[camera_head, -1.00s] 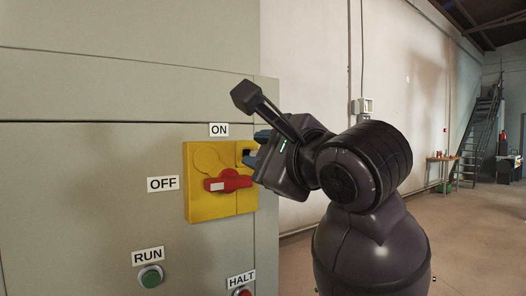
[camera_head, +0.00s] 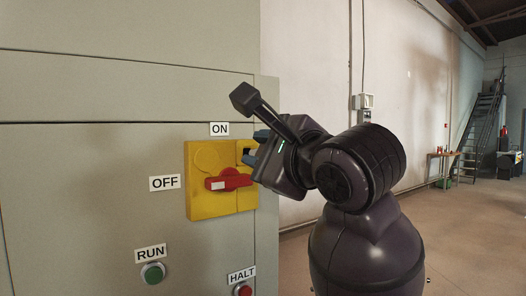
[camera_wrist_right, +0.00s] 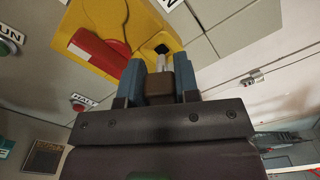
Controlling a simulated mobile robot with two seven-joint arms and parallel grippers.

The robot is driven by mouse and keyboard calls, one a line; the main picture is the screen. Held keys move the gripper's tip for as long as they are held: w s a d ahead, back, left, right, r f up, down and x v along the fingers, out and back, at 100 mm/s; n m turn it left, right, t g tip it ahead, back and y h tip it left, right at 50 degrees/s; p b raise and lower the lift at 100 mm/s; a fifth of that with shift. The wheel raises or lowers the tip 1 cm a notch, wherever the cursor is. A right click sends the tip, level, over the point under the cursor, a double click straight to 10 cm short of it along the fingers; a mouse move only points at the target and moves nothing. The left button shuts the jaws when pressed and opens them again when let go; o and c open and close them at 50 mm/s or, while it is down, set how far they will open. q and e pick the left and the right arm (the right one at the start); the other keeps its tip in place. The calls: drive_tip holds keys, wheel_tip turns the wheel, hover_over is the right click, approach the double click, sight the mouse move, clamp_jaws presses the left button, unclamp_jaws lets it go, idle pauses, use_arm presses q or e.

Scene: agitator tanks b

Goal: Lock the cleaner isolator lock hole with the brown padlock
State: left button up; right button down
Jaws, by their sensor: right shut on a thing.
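The cleaner isolator is a yellow plate (camera_head: 209,205) on the grey cabinet, with a red handle (camera_head: 230,180) lying level, its white-marked end towards the OFF label. In the right wrist view the yellow plate (camera_wrist_right: 103,18) and red handle (camera_wrist_right: 95,50) show at upper left. The dark square lock hole (camera_wrist_right: 161,48) is in the plate. My right gripper (camera_wrist_right: 159,85) has its blue fingers shut on the brown padlock (camera_wrist_right: 159,88). The padlock's pale shackle (camera_wrist_right: 160,63) points at the hole and overlaps its lower edge; I cannot tell whether it is inside. My left gripper is not in view.
A green RUN button (camera_head: 152,273) and a red HALT button (camera_head: 243,290) sit below the isolator. The cabinet's right edge is close beside the plate. Open floor (camera_head: 470,230) lies to the right, with stairs (camera_head: 480,135) far back.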

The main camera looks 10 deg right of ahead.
sight(253, 150)
drive_tip(key=shift+p+x, duration=0.4)
drive_tip(key=shift+x, duration=1.15)
